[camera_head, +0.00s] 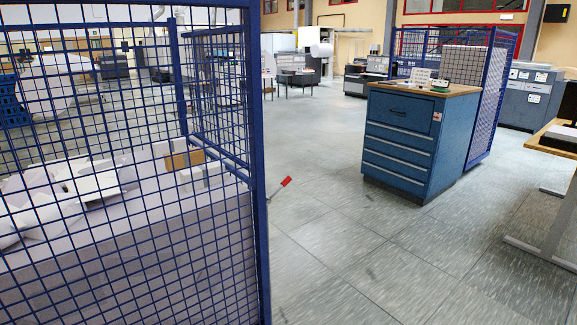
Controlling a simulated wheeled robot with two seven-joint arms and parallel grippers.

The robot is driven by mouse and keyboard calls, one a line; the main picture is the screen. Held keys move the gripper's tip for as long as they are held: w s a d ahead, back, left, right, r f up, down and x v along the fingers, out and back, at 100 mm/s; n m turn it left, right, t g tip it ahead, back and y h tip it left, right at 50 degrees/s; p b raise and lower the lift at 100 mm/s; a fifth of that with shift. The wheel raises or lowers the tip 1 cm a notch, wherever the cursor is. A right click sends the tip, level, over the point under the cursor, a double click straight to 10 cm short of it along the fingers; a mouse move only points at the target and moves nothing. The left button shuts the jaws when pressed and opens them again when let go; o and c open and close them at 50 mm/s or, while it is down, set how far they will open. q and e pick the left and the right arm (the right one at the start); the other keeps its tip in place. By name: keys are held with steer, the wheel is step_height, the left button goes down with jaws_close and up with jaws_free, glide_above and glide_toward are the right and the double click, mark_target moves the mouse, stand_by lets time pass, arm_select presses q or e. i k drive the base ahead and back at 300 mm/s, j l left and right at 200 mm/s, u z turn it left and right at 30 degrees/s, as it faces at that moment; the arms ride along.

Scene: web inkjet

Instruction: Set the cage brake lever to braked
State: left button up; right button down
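A blue wire-mesh cage (262,190) fills the left side of the view, close to me. A lever with a red grip (286,182) sticks out to the right from behind the cage's near corner post, angled slightly upward. Its thin grey shaft shows, but its pivot is hidden behind the post. I cannot tell from this view which setting the lever is in. Neither of my grippers is in view.
Paper stacks and small boxes (184,159) lie inside the cage. A blue drawer cabinet (398,146) stands to the right, with another mesh cage (487,92) behind it. A table (556,137) is at the right edge. The tiled floor (325,240) between is clear.

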mark_target(287, 179)
steer(key=i+u, duration=0.15)
steer(key=i, duration=0.3)
steer(key=i+l+u, duration=0.15)
steer(key=i, duration=0.3)
steer(key=i+l+u, duration=0.15)
steer(key=i, duration=0.25)
steer(key=i+l+u, duration=0.2)
steer(key=i, duration=0.25)
